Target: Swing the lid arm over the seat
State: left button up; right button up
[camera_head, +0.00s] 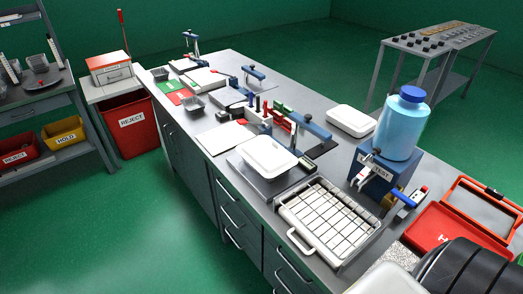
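A blue lid arm (312,127) stands at the middle station of the bench, beside red and green clamp parts (283,112). It extends toward the right, and I cannot tell which part is its hinge. A white foil-tray-like container (269,155) sits on a dark grey plate (252,177) in front of this arm. I cannot tell clearly which part is the seat. Similar blue arms stand further back on the bench (254,73). Neither of my grippers can be made out in the head view.
A wire rack (345,243) with a white handle lies at the near bench edge. A blue-capped bottle (402,125) stands on a blue test stand (371,182). A red open case (440,232) and dark rounded shapes fill the lower right.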

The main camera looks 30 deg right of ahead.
aim_at(305, 122)
jog(key=k+l+z, duration=0.1)
jog(key=z, duration=1.25)
jog(key=j, duration=0.1)
jog(key=i+z, duration=0.05)
